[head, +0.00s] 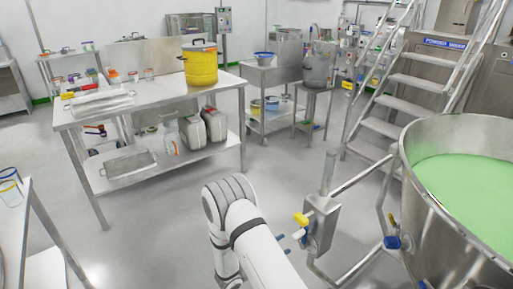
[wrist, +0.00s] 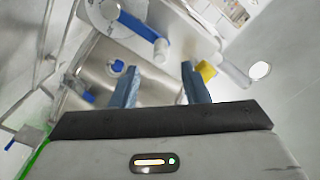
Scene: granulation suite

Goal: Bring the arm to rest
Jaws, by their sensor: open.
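My arm (head: 240,232) shows in the head view at the bottom middle, white with grey bands. In the wrist view my gripper (wrist: 158,70) shows two blue-grey fingers set apart. The gap between them holds nothing that I can make out. Behind the fingers is a steel surface with a blue knob (wrist: 117,66) at left, and a yellow part (wrist: 207,70) beside the right finger. I cannot tell how far they are from the fingertips.
Right of my arm stands a steel post box (head: 321,222) with yellow and blue fittings and pipes. A large steel vessel (head: 442,245) of green material is at right. A bench (head: 150,100) with a yellow pot (head: 200,64) stands at back left. Open floor (head: 160,220) lies left of my arm.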

